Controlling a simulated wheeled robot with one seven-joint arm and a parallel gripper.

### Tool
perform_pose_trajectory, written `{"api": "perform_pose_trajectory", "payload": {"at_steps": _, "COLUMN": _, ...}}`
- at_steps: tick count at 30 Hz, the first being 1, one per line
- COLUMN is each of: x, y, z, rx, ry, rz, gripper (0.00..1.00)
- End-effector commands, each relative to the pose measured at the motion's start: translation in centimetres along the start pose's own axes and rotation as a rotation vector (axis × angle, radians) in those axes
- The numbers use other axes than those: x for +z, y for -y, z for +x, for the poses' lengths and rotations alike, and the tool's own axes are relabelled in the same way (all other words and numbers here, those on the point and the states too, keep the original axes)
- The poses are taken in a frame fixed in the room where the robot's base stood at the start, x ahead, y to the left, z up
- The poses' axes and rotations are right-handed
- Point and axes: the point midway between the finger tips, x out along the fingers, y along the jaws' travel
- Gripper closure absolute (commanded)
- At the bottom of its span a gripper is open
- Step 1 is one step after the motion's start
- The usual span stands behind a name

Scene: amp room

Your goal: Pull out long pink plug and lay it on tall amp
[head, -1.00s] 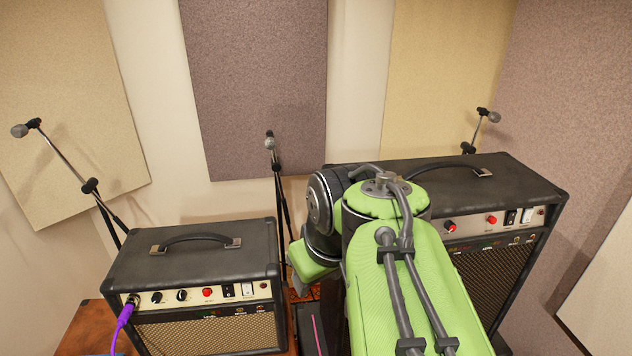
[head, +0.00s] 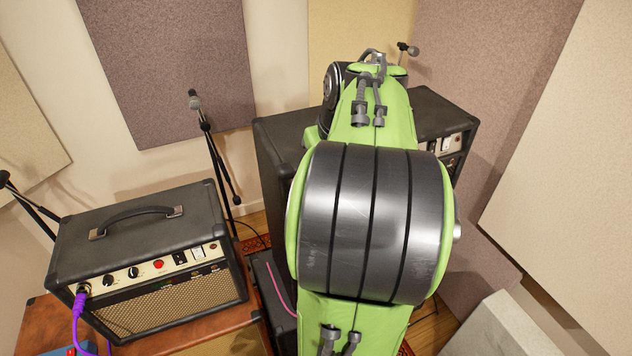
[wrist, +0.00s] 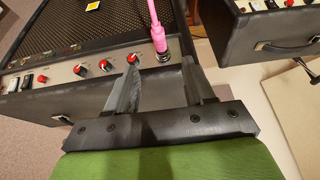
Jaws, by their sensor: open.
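The long pink plug (wrist: 157,35) stands in a jack at one end of the control panel of the tall amp (wrist: 90,56) in the wrist view. My gripper (wrist: 161,70) is open there, with its two fingers apart just short of the plug's base; the plug is not gripped. In the head view the tall amp (head: 277,130) stands at the back, largely hidden by my arm. My gripper and the plug are hidden there; a pink cable (head: 280,285) shows low beside my arm.
A smaller amp (head: 140,230) with a purple plug (head: 80,302) in its jack stands on a wooden surface at left. It also shows at the wrist view's upper right (wrist: 285,45). A microphone stand (head: 215,150) rises between the amps. Red and black knobs line the tall amp's panel.

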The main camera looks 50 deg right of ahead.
Motion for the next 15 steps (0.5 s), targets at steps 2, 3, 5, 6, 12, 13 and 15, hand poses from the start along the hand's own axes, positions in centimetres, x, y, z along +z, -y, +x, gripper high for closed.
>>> {"api": "perform_pose_trajectory", "payload": {"at_steps": 2, "x": 0.2, "y": 0.0, "z": 2.3, "rx": -0.004, "ry": 0.004, "rz": 0.001, "gripper": 0.47}}
{"api": "perform_pose_trajectory", "payload": {"at_steps": 3, "x": 0.2, "y": 0.0, "z": 3.2, "rx": -0.004, "ry": 0.003, "rz": 0.001, "gripper": 0.47}}
{"api": "perform_pose_trajectory", "payload": {"at_steps": 5, "x": 0.2, "y": 0.1, "z": 4.6, "rx": -0.004, "ry": 0.004, "rz": 0.000, "gripper": 0.47}}
{"api": "perform_pose_trajectory", "payload": {"at_steps": 6, "x": 0.2, "y": 0.1, "z": 5.5, "rx": -0.004, "ry": 0.003, "rz": 0.001, "gripper": 0.47}}
{"api": "perform_pose_trajectory", "payload": {"at_steps": 12, "x": 0.2, "y": 0.1, "z": 9.6, "rx": -0.003, "ry": 0.003, "rz": -0.001, "gripper": 0.47}}
{"api": "perform_pose_trajectory", "payload": {"at_steps": 13, "x": 0.1, "y": 0.0, "z": 10.0, "rx": -0.002, "ry": 0.002, "rz": -0.001, "gripper": 0.47}}
{"api": "perform_pose_trajectory", "payload": {"at_steps": 15, "x": 0.1, "y": 0.1, "z": 10.8, "rx": -0.002, "ry": 0.002, "rz": -0.001, "gripper": 0.47}}
